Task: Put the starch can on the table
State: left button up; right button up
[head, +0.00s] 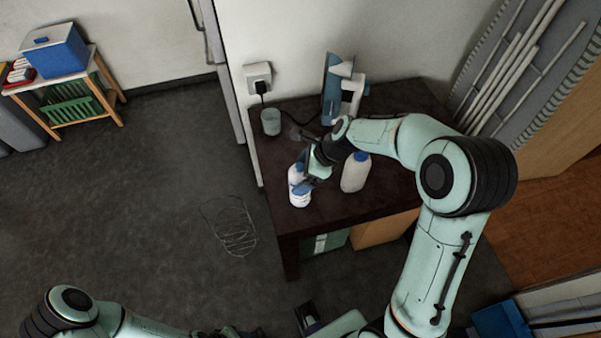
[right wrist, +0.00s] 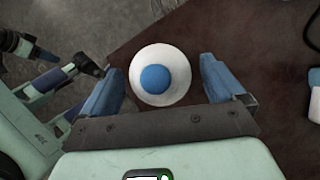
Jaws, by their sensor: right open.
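A white can with a blue cap, which I take to be the starch can (head: 299,199), stands upright at the near left corner of the dark table (head: 345,207). My right gripper (head: 304,184) is at the can from above. In the right wrist view the can (right wrist: 172,58) shows from the top, between the two blue fingers of the open right gripper (right wrist: 163,88), with a gap on each side. The table (right wrist: 255,50) lies below it. My left arm (head: 72,302) is at the bottom left; its gripper is at the bottom edge, too cut off to read.
A white bottle with a blue cap (head: 355,175) stands just right of the can. A cup (head: 270,122) and a blue-white iron (head: 343,90) stand at the back of the table. A wire basket (head: 230,228) is on the floor to the left.

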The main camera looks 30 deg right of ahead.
pick_arm(q)
jog(key=shift+w+r+p, duration=0.3)
jog(key=shift+r+p, duration=0.2)
jog(key=shift+r, duration=0.1)
jog(key=shift+w+r+p, duration=0.3)
jog(key=shift+r+p, duration=0.15)
jog(key=shift+r, duration=0.15)
pick_arm(e)
jog(key=v, duration=1.1)
